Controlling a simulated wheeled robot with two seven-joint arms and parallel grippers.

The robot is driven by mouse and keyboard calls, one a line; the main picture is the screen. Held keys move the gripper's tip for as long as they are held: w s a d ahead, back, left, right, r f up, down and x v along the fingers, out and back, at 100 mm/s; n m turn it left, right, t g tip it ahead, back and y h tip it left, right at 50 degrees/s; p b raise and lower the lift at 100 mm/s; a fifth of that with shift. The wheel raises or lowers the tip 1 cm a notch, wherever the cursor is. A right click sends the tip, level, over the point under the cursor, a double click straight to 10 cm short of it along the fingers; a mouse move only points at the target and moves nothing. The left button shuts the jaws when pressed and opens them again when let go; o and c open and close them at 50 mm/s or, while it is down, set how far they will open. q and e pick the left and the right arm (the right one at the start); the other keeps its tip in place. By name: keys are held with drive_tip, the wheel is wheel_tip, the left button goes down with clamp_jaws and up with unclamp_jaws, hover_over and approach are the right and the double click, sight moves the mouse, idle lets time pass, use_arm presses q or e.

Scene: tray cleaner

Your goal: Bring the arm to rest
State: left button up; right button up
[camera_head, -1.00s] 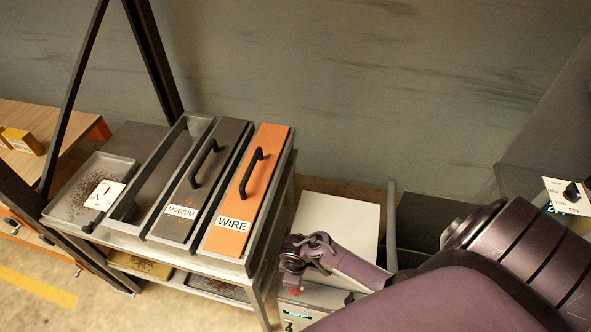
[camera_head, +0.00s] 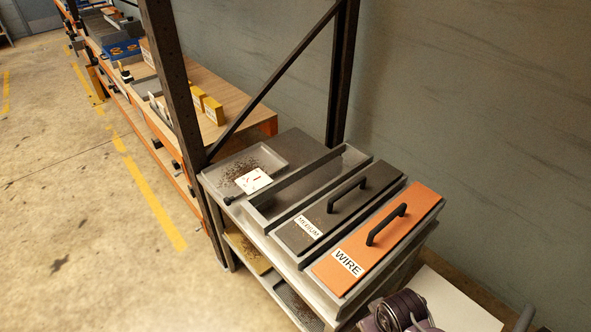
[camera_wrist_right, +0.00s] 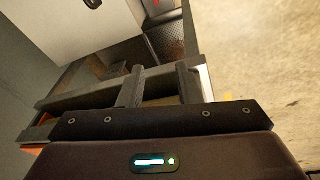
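In the right wrist view my right gripper (camera_wrist_right: 160,72) shows two dark upright fingers with a gap between them. I see nothing held in the gap. Grey bars and a dark structure lie beyond the fingers. In the head view only a purple part of my arm (camera_head: 398,312) shows at the bottom edge, near the front right of the tray stand. The right gripper itself does not show there. My left gripper is in neither view.
A metal stand (camera_head: 210,183) carries an orange WIRE lid (camera_head: 385,238), a dark MEDIUM lid (camera_head: 320,225) and a tray with brown debris (camera_head: 279,152). A white-topped box (camera_head: 452,300) stands beside it. Floor (camera_head: 80,220) at left is clear.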

drive_tip(key=s+r+m+t, duration=0.1)
drive_tip(key=s+r+m, duration=0.25)
drive_tip(key=r, duration=0.85)
drive_tip(key=s+f+n+g+b, duration=0.1)
drive_tip(key=s+f, duration=0.1)
drive_tip(key=f, duration=1.5)
drive_tip(key=s+f+g+b, duration=0.1)
drive_tip(key=s+f, duration=0.1)
drive_tip(key=f, duration=1.5)
drive_tip(key=s+d+f+b, duration=0.1)
drive_tip(key=s+d+f, duration=0.3)
drive_tip(key=s+f, duration=1.3)
drive_tip(key=shift+s+d+f+g+b, duration=0.15)
drive_tip(key=shift+s+f+g+b, duration=0.2)
drive_tip(key=shift+s, duration=0.15)
drive_tip(key=shift+s, duration=0.1)
